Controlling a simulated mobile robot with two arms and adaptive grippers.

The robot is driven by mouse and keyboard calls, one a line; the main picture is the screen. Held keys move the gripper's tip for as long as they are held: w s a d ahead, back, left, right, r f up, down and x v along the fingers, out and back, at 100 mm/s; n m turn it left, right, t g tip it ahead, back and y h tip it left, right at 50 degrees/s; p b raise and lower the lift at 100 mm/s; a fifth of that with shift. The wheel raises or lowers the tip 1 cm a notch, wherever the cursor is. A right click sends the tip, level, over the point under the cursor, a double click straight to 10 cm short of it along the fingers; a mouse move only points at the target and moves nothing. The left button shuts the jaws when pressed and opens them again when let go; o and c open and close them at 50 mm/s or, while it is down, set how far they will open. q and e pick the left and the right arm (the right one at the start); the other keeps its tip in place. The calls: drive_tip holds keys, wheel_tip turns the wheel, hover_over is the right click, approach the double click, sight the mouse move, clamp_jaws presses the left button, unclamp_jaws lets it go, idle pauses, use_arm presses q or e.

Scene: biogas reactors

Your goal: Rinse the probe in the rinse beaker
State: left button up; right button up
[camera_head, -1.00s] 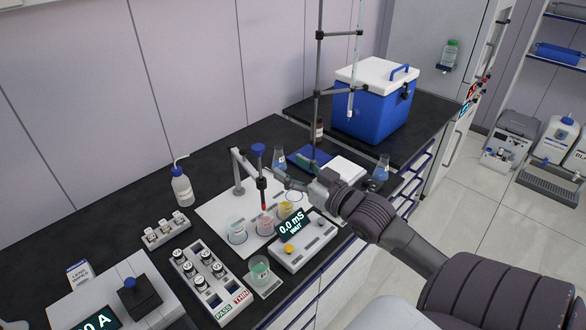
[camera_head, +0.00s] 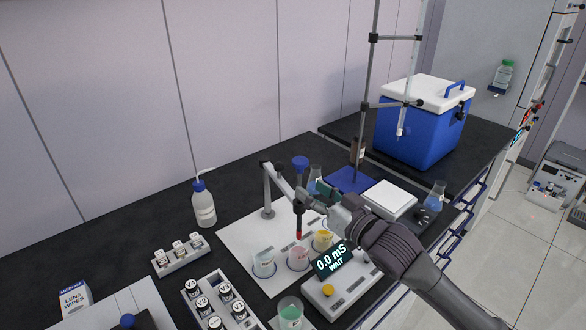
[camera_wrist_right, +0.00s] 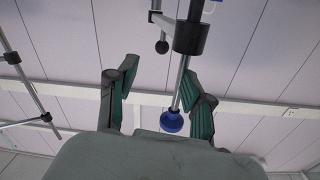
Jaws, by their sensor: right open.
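The probe (camera_head: 298,222) is a dark rod with a blue cap (camera_head: 300,163) and a red tip. It hangs upright from the grey stand arm (camera_head: 278,180), its tip at the pink beaker (camera_head: 298,258). Beside that stand a pale blue beaker (camera_head: 264,263) and a yellow one (camera_head: 323,240). I cannot tell which is the rinse beaker. My right gripper (camera_head: 316,198) is open at the probe's right side. In the right wrist view, the blue cap (camera_wrist_right: 171,121) shows between the open fingers, near the right one; contact is unclear. My left gripper is out of view.
The meter (camera_head: 331,260) reads 0.0 mS, WAIT. A green beaker (camera_head: 290,313) and vial rack (camera_head: 220,303) are in front. A wash bottle (camera_head: 203,205) stands left. A tall clamp stand (camera_head: 364,120), flasks and a blue cooler (camera_head: 420,125) are behind.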

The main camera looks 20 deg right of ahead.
sight(282, 168)
drive_tip(key=p+x, duration=0.1)
drive_tip(key=x, duration=0.3)
drive_tip(key=p+x, duration=0.1)
drive_tip(key=x, duration=0.3)
drive_tip(key=shift+w+a+r, duration=0.2)
drive_tip(key=shift+w+a, duration=0.05)
drive_tip(key=shift+a, duration=0.05)
drive_tip(key=shift+x, duration=1.2)
drive_tip(key=shift+w+a, duration=0.15)
drive_tip(key=shift+w, duration=0.15)
drive_tip(key=shift+w+f+p, duration=0.1)
drive_tip(key=shift+w+p, duration=0.15)
drive_tip(key=shift+p, duration=0.05)
drive_tip(key=shift+w+a, duration=0.1)
drive_tip(key=shift+c, duration=0.3)
drive_tip(key=c, duration=0.8)
clamp_jaws()
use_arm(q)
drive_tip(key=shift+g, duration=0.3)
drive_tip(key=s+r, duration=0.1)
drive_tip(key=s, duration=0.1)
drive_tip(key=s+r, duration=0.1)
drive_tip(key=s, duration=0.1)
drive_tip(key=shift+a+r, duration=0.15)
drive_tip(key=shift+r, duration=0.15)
